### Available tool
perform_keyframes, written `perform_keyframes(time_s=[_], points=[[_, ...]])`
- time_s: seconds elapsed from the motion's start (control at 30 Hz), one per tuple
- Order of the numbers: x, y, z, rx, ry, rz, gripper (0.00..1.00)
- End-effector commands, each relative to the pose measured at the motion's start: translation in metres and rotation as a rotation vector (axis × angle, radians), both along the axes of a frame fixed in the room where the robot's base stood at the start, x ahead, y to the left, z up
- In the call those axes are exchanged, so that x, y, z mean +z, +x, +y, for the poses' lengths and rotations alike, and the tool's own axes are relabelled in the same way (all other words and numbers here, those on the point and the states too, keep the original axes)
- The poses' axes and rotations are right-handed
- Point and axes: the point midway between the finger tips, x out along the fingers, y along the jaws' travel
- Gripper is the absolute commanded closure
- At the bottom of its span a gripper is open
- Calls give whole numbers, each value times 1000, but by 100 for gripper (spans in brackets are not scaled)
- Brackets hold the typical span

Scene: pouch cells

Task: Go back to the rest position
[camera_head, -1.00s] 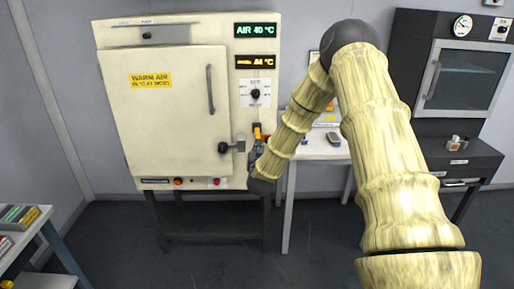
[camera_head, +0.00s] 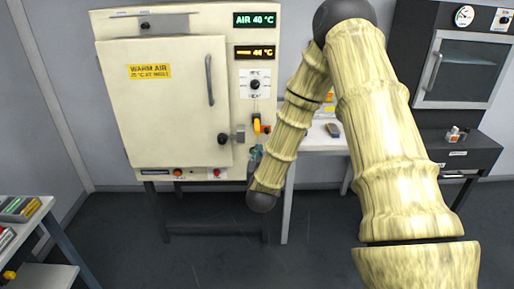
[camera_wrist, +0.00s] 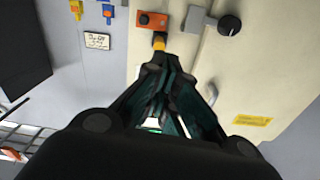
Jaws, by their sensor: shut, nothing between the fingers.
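My gripper (camera_wrist: 165,80) is shut and empty in the wrist view, its dark fingers pointing at the front of the cream oven cabinet. In the head view my gripper (camera_head: 256,154) shows small and partly hidden by my wrist, in front of the cabinet's lower right. The warm air cabinet (camera_head: 160,100) has its door closed, with a black-knobbed latch (camera_head: 224,138) at the door's right edge. A yellow-orange lever (camera_head: 257,125) is just above my gripper. In the wrist view that lever (camera_wrist: 159,41) is just beyond the fingertips; I cannot tell whether they touch.
A white table (camera_head: 318,140) stands right of the cabinet, behind my arm. A dark cabinet with a glass door (camera_head: 463,75) is at the far right. A shelf with trays (camera_head: 20,208) stands at the left. The floor between is clear.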

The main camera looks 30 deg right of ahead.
Motion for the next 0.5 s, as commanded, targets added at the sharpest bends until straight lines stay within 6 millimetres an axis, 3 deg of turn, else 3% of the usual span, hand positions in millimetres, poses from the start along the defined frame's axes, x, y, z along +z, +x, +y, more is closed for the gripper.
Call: perform_keyframes(time_s=[0.2,0.5], points=[[0,-20,13,1,-1,0,100],[-1,-26,17,1,1,2,100]])
